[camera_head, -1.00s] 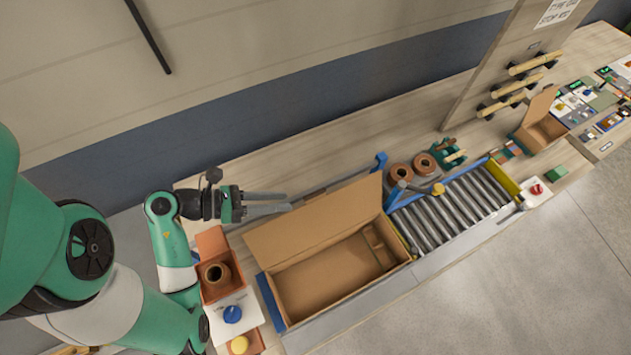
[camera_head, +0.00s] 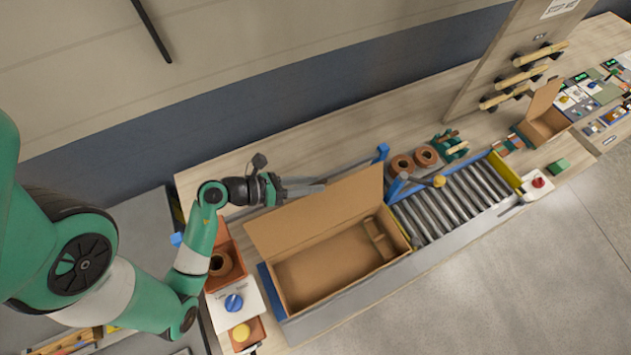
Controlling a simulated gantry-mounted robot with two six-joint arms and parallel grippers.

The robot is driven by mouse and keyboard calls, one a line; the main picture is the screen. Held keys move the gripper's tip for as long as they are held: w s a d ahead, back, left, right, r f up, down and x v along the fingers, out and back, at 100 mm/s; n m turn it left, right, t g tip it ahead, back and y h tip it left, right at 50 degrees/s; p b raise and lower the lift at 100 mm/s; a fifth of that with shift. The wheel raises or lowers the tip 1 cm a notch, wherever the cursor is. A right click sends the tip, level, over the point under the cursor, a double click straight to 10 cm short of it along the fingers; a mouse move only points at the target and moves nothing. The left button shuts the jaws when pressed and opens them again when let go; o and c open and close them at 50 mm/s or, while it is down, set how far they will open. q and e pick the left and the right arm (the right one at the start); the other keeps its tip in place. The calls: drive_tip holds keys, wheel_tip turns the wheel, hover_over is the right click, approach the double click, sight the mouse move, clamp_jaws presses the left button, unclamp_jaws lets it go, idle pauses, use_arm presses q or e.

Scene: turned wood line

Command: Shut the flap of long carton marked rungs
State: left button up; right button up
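The long carton (camera_head: 330,272) is an open brown box at the front of the bench, left of the rollers. Its large flap (camera_head: 315,212) stands up along the back edge, open. A small cardboard insert (camera_head: 379,237) shows at the right end inside; no marking is readable. My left gripper (camera_head: 322,184) is behind the flap, near its upper left part, with fingers pointing right. The fingers nearly overlap in this view, so their gap is unclear, and no held object shows. Whether they touch the flap cannot be told. My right gripper is not in view.
A roller conveyor (camera_head: 458,203) adjoins the carton's right end. An orange bin (camera_head: 226,264) and a white box with a blue knob (camera_head: 234,303) stand left of it. Tape rolls (camera_head: 413,161) and a blue post (camera_head: 381,153) are behind. A smaller open carton (camera_head: 546,118) stands far right.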

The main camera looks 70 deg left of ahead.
use_arm(q)
drive_tip(key=shift+x, duration=0.8)
clamp_jaws()
idle(0.9)
